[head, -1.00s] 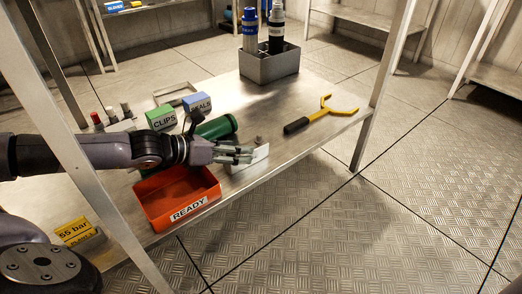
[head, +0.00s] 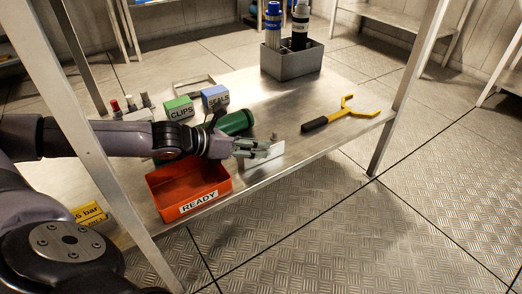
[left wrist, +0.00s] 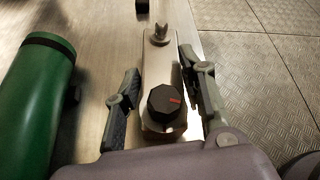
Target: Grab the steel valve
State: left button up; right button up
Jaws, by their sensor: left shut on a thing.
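The steel valve (left wrist: 157,62) is a narrow steel body with a black knob (left wrist: 165,101) bearing a red mark, and a small stem at its far end. In the head view the valve (head: 265,160) shows as a pale plate at the table's front edge, partly hidden by my fingers. My left gripper (head: 262,148) reaches over it from the left. My right gripper is not in view.
A green cylinder (head: 236,122) lies close behind the gripper. A red READY bin (head: 207,204) stands beneath my left forearm. CLIPS (head: 180,108) and SEALS (head: 215,97) boxes, a yellow wrench (head: 345,113) and a grey bottle holder (head: 291,63) stand farther back. A table post (head: 408,90) rises at right.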

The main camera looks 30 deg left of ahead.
pick_arm(q)
grip_shut()
jog(key=shift+w+r, duration=0.1)
dwell(0.4)
